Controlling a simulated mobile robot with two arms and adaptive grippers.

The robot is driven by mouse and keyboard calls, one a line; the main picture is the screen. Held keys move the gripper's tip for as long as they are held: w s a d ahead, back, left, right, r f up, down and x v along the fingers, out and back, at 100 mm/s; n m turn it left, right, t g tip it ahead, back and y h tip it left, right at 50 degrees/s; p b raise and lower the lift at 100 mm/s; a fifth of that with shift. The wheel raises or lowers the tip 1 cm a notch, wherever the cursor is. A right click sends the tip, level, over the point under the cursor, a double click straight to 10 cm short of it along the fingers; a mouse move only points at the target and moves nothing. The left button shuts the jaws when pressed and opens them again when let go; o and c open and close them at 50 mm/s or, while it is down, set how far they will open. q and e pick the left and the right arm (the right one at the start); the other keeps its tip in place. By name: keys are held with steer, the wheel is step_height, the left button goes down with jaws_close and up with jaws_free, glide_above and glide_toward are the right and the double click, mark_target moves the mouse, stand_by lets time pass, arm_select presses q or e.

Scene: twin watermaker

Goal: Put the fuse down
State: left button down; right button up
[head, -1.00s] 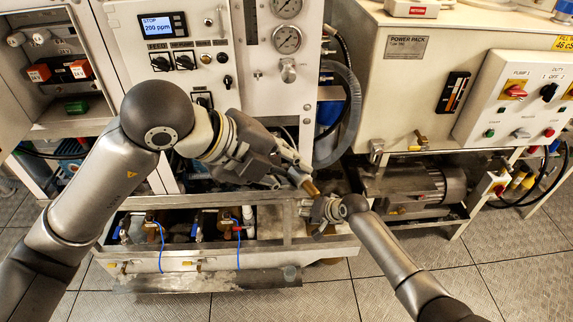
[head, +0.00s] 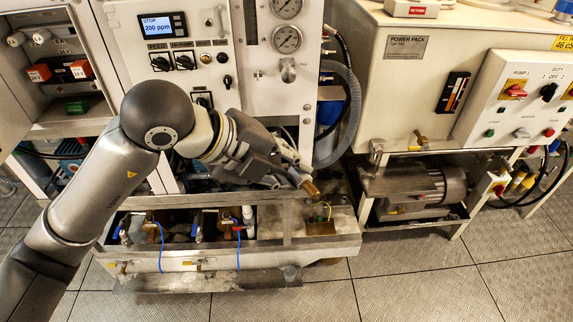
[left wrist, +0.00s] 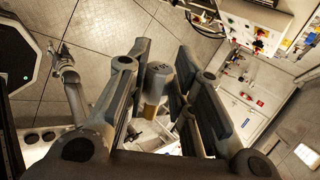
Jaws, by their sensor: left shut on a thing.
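My left gripper (head: 290,172) is shut on the fuse, above the right part of the low frame at the front of the machine. The fuse's copper-brown end (head: 310,188) sticks out beyond the fingertips, tilted down to the right. In the left wrist view the fuse (left wrist: 158,84) shows as a pale grey body with a brass-coloured band between the fingers. My right arm does not show in the head view. A small grey arm-like part at the left of the wrist view may be mine, but its jaws cannot be made out.
The low frame (head: 190,261) holds several valves and blue tubes. A brownish recess (head: 321,228) with a yellow-green wire lies below the fuse. A motor (head: 420,190) stands at right under the power pack (head: 400,85). Floor in front is clear.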

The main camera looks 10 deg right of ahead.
arm_select(q)
steer(key=w+a+n+t+y, duration=0.2)
steer(key=a+n, duration=0.4)
steer(key=a, duration=0.6)
steer(key=w+a+n+t+y, duration=0.3)
steer(key=w+a+n+y, duration=0.2)
steer(key=a, duration=0.8)
steer(key=shift+r+n+y, duration=0.15)
steer(key=shift+n+y, duration=0.45)
steer(key=shift+n, duration=0.6)
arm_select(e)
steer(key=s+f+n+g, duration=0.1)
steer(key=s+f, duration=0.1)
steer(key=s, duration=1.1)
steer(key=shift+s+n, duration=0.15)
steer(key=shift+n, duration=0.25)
arm_select(q)
steer(key=shift+d, duration=0.1)
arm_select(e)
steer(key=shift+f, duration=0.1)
arm_select(q)
steer(key=shift+w, duration=0.1)
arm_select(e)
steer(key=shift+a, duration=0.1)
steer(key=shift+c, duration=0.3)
